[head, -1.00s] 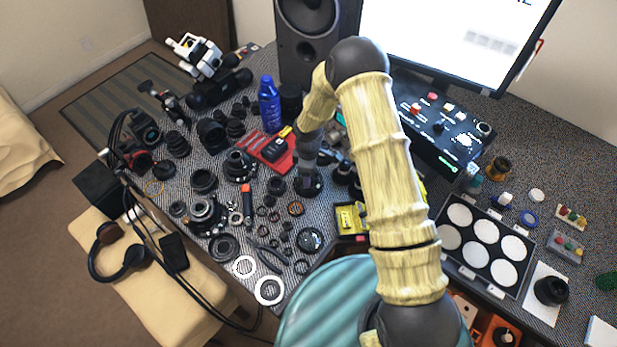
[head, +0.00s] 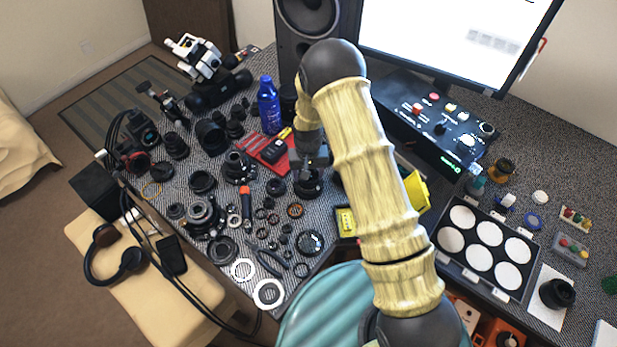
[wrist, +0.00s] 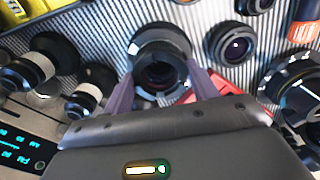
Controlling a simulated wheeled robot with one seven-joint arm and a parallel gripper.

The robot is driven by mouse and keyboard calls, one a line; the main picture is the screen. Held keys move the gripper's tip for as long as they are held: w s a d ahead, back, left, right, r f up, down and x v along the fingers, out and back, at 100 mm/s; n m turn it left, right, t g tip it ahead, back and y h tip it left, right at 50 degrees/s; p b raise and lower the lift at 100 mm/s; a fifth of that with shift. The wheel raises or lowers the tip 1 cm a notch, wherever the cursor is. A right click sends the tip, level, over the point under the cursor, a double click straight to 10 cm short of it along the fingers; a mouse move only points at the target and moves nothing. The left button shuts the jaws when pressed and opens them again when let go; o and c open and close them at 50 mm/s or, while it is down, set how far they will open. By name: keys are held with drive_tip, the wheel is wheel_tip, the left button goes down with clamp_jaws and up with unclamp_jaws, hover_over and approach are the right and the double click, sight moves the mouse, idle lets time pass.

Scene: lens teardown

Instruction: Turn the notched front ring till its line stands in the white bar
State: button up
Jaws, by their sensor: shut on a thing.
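A dark lens with a grey-black ring around its front (wrist: 160,38) stands between my gripper's fingers in the wrist view. My gripper (wrist: 162,78) is shut on this front ring, with one pale purple finger on each side. In the head view the lens (head: 309,187) stands on the striped table, under my gripper (head: 308,170), which comes down from above. The ring's line and the white bar cannot be made out in either view. My fingers hide part of the ring's sides.
A red tray (head: 279,164) lies just left of the lens. A black control box (head: 425,112) stands behind right. A yellow thing (head: 416,190) is partly behind my arm.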

drive_tip(key=m, duration=0.5)
drive_tip(key=shift+p, duration=0.3)
drive_tip(key=o, duration=0.8)
drive_tip(key=shift+m, duration=0.6)
drive_tip(key=o, duration=0.6)
drive_tip(key=shift+c, duration=0.2)
wheel_tip(320, 180, up, 17)
drive_tip(key=b, duration=0.2)
drive_tip(key=shift+r, duration=0.2)
